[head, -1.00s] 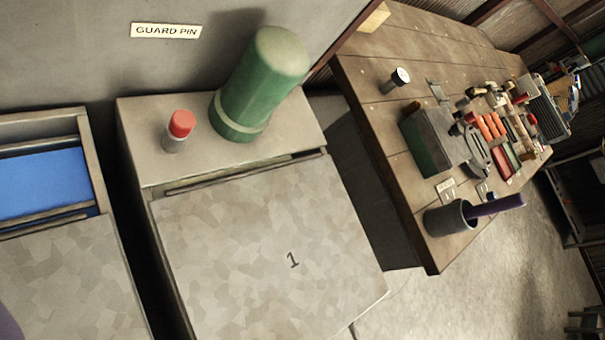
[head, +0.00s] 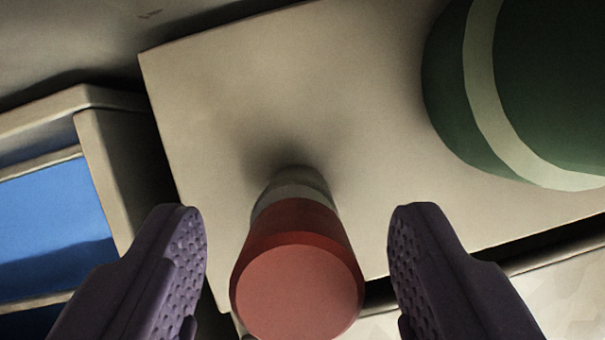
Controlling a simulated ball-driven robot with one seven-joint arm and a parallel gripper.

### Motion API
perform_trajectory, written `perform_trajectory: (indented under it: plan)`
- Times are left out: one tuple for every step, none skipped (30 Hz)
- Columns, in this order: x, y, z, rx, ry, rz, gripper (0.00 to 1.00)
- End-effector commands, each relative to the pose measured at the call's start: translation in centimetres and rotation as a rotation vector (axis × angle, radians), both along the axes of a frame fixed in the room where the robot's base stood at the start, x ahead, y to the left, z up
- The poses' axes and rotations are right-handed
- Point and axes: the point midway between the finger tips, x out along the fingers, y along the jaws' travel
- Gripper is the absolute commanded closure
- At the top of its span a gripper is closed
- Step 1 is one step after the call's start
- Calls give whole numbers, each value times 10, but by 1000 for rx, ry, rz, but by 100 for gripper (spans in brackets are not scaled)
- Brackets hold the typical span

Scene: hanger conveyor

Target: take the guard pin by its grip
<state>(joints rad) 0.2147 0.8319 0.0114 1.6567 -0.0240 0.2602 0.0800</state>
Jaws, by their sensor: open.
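The guard pin (head: 298,265) stands up from the beige top plate, with a red cylindrical grip above a pale grey collar. Its red end faces the camera near the bottom middle of the head view. My gripper (head: 298,235) is open, with one purple textured finger on each side of the red grip. Gaps show between the grip and both fingers, the left gap a little narrower. Neither finger appears to touch it.
A large green cylinder with a pale band (head: 540,90) stands on the same plate (head: 350,100) at the right. A frame with a blue panel (head: 50,230) lies at the left, across a dark gap. The plate behind the pin is bare.

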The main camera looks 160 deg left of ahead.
Motion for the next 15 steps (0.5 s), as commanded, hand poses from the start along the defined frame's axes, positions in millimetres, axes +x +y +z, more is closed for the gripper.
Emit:
perform_trajectory:
  plan:
    - [0,0,1,0,-1,0,39]
    - [0,0,1,0,0,-1,39]
    - [0,0,1,0,-1,-1,39]
    - [0,0,1,0,0,-1,46]
    - [0,0,1,0,-1,-1,52]
    - [0,0,1,0,0,-1,62]
    - [0,0,1,0,-1,-1,69]
    - [0,0,1,0,-1,-1,76]
    - [0,0,1,0,-1,-1,85]
    - [0,0,1,0,0,-1,92]
    - [0,0,1,0,0,-1,92]
    - [0,0,1,0,0,-1,93]
    - [0,0,1,0,0,-1,93]
    - [0,0,1,0,-1,-1,93]
    - [0,0,1,0,-1,-1,97]
